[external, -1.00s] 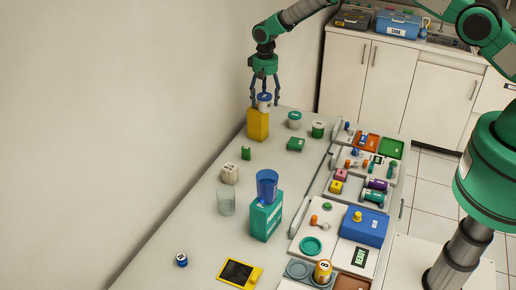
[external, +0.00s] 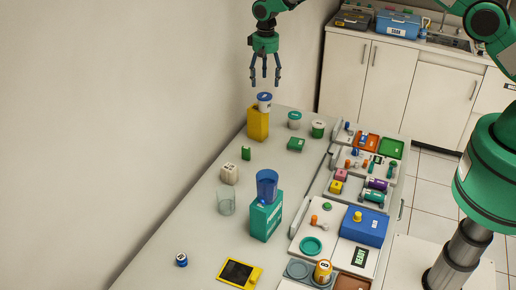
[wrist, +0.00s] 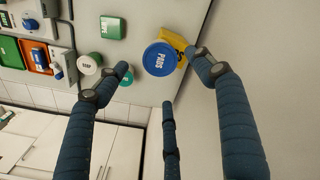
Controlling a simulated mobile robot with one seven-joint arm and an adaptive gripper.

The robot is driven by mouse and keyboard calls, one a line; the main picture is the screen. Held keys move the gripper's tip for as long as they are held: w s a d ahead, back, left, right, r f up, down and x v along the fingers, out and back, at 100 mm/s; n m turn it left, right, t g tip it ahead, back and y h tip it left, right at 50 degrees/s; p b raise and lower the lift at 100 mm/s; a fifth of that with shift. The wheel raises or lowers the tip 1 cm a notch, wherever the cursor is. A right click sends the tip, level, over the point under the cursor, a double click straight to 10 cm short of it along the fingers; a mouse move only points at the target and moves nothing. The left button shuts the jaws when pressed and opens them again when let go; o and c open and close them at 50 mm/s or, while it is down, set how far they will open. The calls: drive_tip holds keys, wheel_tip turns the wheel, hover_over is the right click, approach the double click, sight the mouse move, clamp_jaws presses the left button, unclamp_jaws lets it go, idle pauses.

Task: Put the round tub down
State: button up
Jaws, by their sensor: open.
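The round tub (external: 264,98), white with a blue lid, stands upright on top of the yellow box (external: 258,125) at the far left end of the table. In the wrist view its blue lid (wrist: 160,59) is marked "PADS" and the yellow box (wrist: 181,44) shows beside it. My gripper (external: 265,82) is open and empty. Its fingers are above the tub and apart from it.
A white tub with a green lid (external: 294,120), a green tub (external: 318,129) and a green box (external: 296,145) stand to the right. A blue cup (external: 267,184) tops a teal box (external: 264,218).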

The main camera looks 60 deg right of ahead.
drive_tip(key=shift+r, duration=1.7)
drive_tip(key=s+a+r+n+t, duration=0.1)
drive_tip(key=s+a+r, duration=0.1)
drive_tip(key=s+r, duration=0.75)
drive_tip(key=s+a+r+n+t, duration=0.15)
drive_tip(key=s+r, duration=0.45)
drive_tip(key=r, duration=0.6)
drive_tip(key=s+a+r+n, duration=0.1)
drive_tip(key=s+a+r, duration=0.1)
drive_tip(key=s+r, duration=0.7)
drive_tip(key=s+a+r+t, duration=0.1)
drive_tip(key=s+r, duration=0.2)
drive_tip(key=s, duration=0.3)
drive_tip(key=s+a+r+n, duration=0.1)
drive_tip(key=s+r, duration=0.1)
drive_tip(key=s, duration=0.5)
drive_tip(key=s+a+r+t, duration=0.1)
drive_tip(key=s+r, duration=0.2)
drive_tip(key=s, duration=0.3)
drive_tip(key=s+f+n, duration=0.1)
drive_tip(key=s+f, duration=0.1)
drive_tip(key=s, duration=0.7)
drive_tip(key=s+a+f+n+t, duration=0.1)
drive_tip(key=s+f, duration=0.1)
drive_tip(key=s, duration=0.8)
drive_tip(key=shift+a+f, duration=0.25)
drive_tip(key=shift+f, duration=0.15)
